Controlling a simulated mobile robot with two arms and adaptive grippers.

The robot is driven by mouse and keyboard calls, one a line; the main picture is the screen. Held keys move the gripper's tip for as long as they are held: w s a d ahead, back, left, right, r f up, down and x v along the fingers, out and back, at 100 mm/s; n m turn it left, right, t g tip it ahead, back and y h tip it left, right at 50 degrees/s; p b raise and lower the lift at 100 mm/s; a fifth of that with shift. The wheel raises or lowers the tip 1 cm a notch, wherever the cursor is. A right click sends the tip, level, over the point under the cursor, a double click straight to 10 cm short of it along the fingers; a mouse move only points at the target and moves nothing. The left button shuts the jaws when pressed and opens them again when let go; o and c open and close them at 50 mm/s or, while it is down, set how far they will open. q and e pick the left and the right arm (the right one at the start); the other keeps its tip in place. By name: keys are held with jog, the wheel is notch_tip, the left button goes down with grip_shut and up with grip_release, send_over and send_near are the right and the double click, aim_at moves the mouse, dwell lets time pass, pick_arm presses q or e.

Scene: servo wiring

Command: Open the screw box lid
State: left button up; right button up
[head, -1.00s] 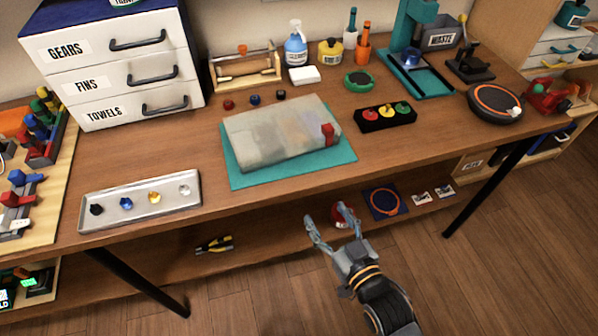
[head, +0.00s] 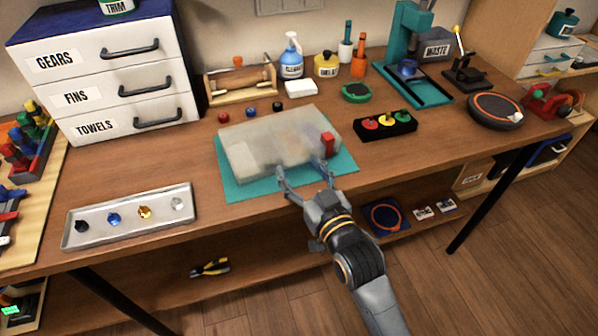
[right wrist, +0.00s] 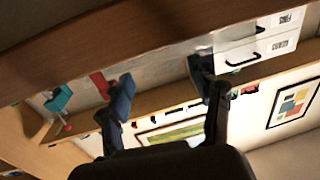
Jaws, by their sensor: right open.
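The screw box (head: 262,148) is a flat, cloudy translucent box with its lid down, lying on a teal mat (head: 235,190) in the middle of the bench. A red latch-like block (head: 327,144) sits at its right end. My right gripper (head: 304,171) is open at the front edge of the box, one finger near the front side and the other just below the red block. I cannot tell whether the fingers touch the box. In the right wrist view the two fingers (right wrist: 163,88) are spread, with a red piece (right wrist: 101,86) beside the left one. My left gripper is out of view.
A tray (head: 152,227) with several small coloured pieces lies at the front left. Three coloured buttons on a black block (head: 386,125) stand right of the mat. A drawer unit (head: 110,75) stands at the back left. Small knobs (head: 250,107) lie behind the box.

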jog(key=shift+w+a, duration=0.3)
jog(key=shift+w, duration=0.25)
